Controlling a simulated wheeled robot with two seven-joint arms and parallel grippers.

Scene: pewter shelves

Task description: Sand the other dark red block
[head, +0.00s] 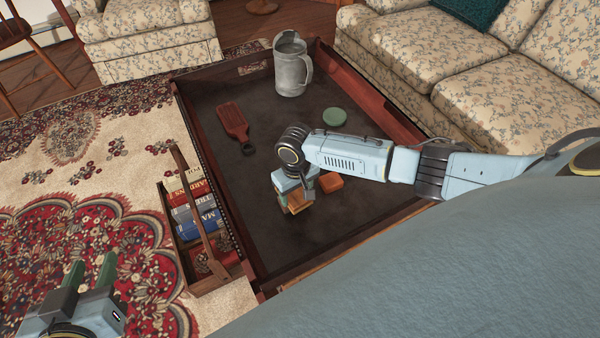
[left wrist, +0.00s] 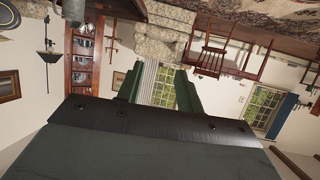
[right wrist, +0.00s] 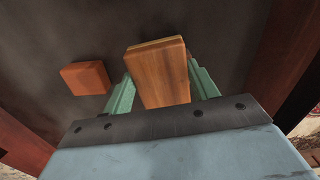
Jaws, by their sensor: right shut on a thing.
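My right gripper (head: 296,196) is shut on a brown wooden block (right wrist: 158,75) with a paler far edge, low over the dark tray-like table top (head: 270,235). Whether the block touches the surface cannot be told. An orange-red block (head: 331,183) lies flat just right of the gripper in the head view; it also shows to the left of the held block in the right wrist view (right wrist: 85,78). No clearly dark red block shows on the table. My left gripper (head: 88,276) is open and empty over the rug, its green fingers apart in the left wrist view (left wrist: 160,88).
A raised dark red rim (head: 370,92) surrounds the table top. On it are a grey pitcher (head: 291,70), a green disc (head: 334,117) and a dark red paddle-shaped object (head: 232,121). A wooden carrier (head: 183,160) with books stands at left. A sofa (head: 440,70) borders the right.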

